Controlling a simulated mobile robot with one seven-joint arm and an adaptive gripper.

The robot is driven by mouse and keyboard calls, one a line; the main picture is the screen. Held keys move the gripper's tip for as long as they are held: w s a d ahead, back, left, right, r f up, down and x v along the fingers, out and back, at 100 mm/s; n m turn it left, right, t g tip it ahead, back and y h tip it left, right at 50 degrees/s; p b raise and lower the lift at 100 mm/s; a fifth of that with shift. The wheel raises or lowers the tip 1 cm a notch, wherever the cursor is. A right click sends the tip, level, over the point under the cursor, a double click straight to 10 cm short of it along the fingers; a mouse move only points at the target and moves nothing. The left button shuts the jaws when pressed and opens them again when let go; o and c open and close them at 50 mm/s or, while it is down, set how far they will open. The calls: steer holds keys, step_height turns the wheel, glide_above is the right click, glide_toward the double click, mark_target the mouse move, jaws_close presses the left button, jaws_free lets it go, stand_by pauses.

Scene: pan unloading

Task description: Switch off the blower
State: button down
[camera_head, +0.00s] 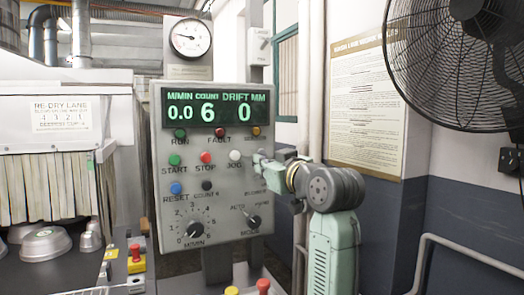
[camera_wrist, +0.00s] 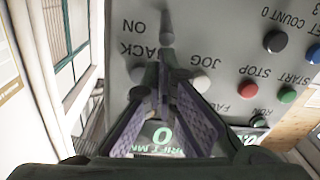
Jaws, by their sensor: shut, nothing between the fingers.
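The grey control panel (camera_head: 215,180) stands in the middle of the head view. A small lever (camera_wrist: 167,28) on it shows in the wrist view, near upside-down lettering that reads "ON". In the head view my gripper (camera_head: 258,160) is at the panel's right edge, beside the white JOG button (camera_head: 235,156), and hides part of the panel there. In the wrist view my gripper (camera_wrist: 167,62) is shut and empty, its tips just short of the lever or touching it; I cannot tell which. The lettering "BLOWER" is too small to confirm.
The panel has START (camera_head: 174,160), STOP (camera_head: 205,157) and RESET (camera_head: 176,188) buttons, a speed knob (camera_head: 194,230) and a mode knob (camera_head: 253,221). A black fan (camera_head: 450,70) stands at right. Metal pans (camera_head: 46,244) lie at left. A rail (camera_head: 465,252) runs at lower right.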

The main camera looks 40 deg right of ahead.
steer(key=shift+s+f, duration=0.1)
steer(key=shift+f, duration=0.1)
steer(key=shift+f, duration=0.1)
